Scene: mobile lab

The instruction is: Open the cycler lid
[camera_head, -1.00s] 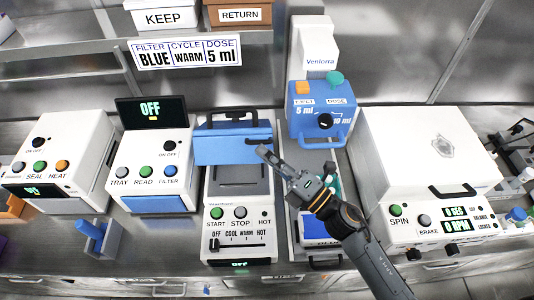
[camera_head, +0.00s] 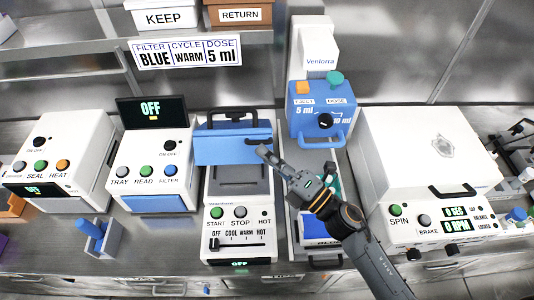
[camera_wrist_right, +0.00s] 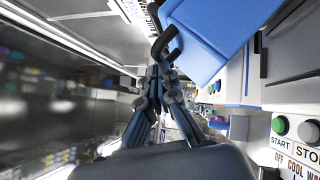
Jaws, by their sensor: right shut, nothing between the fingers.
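The cycler (camera_head: 214,230) is the white machine with START and STOP buttons and an OFF, COOL, WARM, HOT slider. Its blue lid (camera_head: 225,150) is raised and tilted up at the back, with the dark grey top of the machine showing below it. In the wrist view, my shut, empty right gripper (camera_wrist_right: 158,72) is just below the lid's black handle (camera_wrist_right: 165,42), beside the blue lid (camera_wrist_right: 215,35). I cannot tell whether they touch. My left gripper is out of view.
A white spinner (camera_head: 430,150) is farther right. A reader (camera_head: 150,140) and a sealer (camera_head: 75,135) stand to the left. A shelf runs above at left.

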